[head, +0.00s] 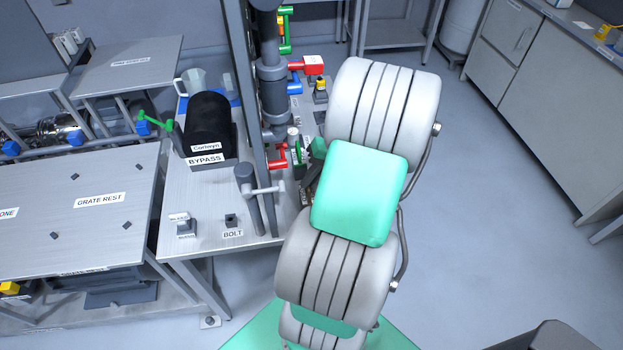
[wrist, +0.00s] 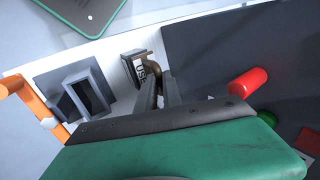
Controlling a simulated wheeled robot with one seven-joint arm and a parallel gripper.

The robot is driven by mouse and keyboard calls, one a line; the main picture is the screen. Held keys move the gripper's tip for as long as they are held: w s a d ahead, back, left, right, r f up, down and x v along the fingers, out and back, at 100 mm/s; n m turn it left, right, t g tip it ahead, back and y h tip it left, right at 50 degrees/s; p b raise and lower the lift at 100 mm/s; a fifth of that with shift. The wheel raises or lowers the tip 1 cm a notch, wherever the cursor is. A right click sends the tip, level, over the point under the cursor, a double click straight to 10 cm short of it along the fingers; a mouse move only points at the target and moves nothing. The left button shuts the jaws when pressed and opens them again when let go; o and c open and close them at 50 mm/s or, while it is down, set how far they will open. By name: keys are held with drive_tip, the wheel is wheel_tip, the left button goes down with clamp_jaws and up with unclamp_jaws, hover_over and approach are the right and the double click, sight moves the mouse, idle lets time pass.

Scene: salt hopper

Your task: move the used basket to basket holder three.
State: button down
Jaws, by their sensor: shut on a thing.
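The used basket (wrist: 133,68) shows in the wrist view as a small dark box with a white label, of which "US" is readable. A brown curved handle rises beside it. My gripper (wrist: 168,88) is shut on this handle, its grey fingers just right of the label. In the head view my arm hides most of the gripper and basket; only a dark part of the gripper (head: 312,172) shows beside the mint arm cover. I cannot read a label for basket holder three in either view. A grey open-topped square socket (wrist: 90,92) stands left of the basket, unlabelled.
Grey pipework (head: 271,85) with red, blue and green valves stands close left of my arm. A black BYPASS cylinder (head: 208,125) and a BOLT stand (head: 231,221) are on the bench. An orange bar (wrist: 32,105) and red cylinder (wrist: 247,83) flank the gripper. Floor at right is clear.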

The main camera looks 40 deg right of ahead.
drive_tip(key=shift+f+b, duration=0.6)
drive_tip(key=shift+f, duration=0.35)
drive_tip(key=c, duration=1.4)
unclamp_jaws()
drive_tip(key=shift+c, duration=0.2)
drive_tip(key=shift+o, duration=0.5)
drive_tip(key=o, duration=0.4)
drive_tip(key=shift+r, duration=0.1)
drive_tip(key=p+v, duration=0.5)
drive_tip(key=v, duration=0.1)
